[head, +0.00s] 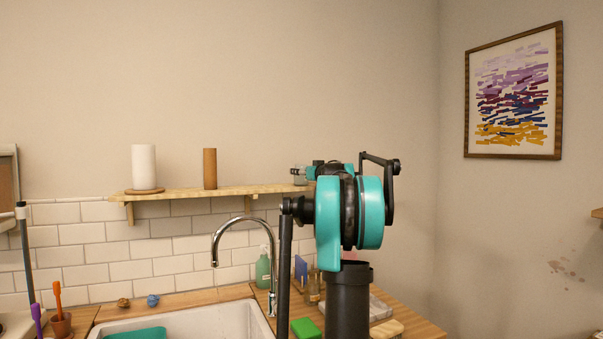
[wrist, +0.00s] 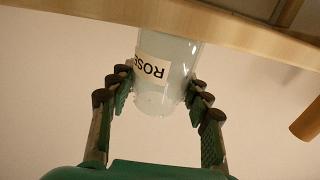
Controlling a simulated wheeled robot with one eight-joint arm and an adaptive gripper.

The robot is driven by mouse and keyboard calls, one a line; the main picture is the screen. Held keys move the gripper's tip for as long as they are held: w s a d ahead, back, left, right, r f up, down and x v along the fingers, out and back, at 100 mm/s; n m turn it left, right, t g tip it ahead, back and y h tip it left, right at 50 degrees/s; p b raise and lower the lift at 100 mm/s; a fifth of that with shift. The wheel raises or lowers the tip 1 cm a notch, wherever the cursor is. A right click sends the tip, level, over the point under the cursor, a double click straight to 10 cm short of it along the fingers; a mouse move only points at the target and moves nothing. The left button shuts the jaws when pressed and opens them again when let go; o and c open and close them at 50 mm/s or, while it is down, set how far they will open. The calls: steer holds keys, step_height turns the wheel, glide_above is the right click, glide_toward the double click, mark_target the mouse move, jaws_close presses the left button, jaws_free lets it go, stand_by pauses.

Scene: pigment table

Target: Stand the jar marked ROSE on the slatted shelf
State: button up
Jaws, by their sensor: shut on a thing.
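The jar marked ROSE (wrist: 175,88) is pale and translucent, with a white label whose letters show upside down in the wrist view. My gripper (wrist: 163,98) is shut on it, with a green finger on each side. The jar's far end meets the edge of a pale wooden board (wrist: 235,33) at the top of that view; I cannot tell whether it touches. In the head view the wooden wall shelf (head: 225,191) runs above the tiles, and my gripper (head: 299,175) is at its right end, mostly hidden by my arm. Slats cannot be made out there.
A white cylinder (head: 144,165) on a round wooden base and a brown cylinder (head: 210,169) stand on the shelf. The shelf between the brown cylinder and my gripper is clear. Below are a tap (head: 230,222), a sink (head: 190,317) and a green bottle (head: 263,270).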

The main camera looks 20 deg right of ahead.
steer(key=o, duration=1.3)
steer(key=shift+f, duration=0.1)
steer(key=shift+s, duration=0.3)
steer(key=s, duration=0.3)
steer(key=s+d, duration=0.1)
steer(key=s, duration=0.7)
steer(key=shift+s+d, duration=0.15)
steer(key=shift+d, duration=0.2)
